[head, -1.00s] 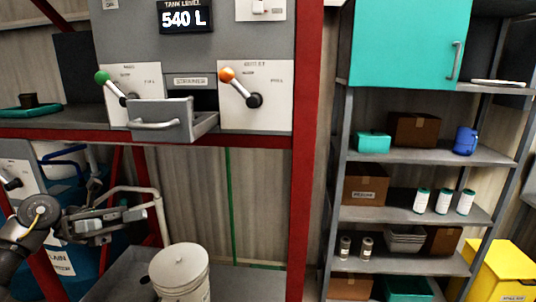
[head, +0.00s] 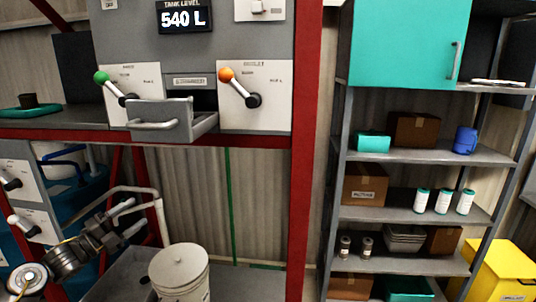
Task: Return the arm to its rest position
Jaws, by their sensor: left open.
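My left gripper (head: 129,218) is in the lower left of the head view. Its two fingers are apart and nothing shows between them. It hangs in front of the blue tank and the beige pipe, left of the white lidded bucket (head: 180,272). My left arm (head: 70,258) comes in from the lower left corner. My right gripper is not in view.
Above stands a grey panel with a green-knobbed lever (head: 102,78), an orange-knobbed lever (head: 227,75) and a pulled-out strainer drawer (head: 160,120). A red post (head: 304,150) stands right of it. A shelf rack (head: 410,213) and yellow bin (head: 505,270) are at right.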

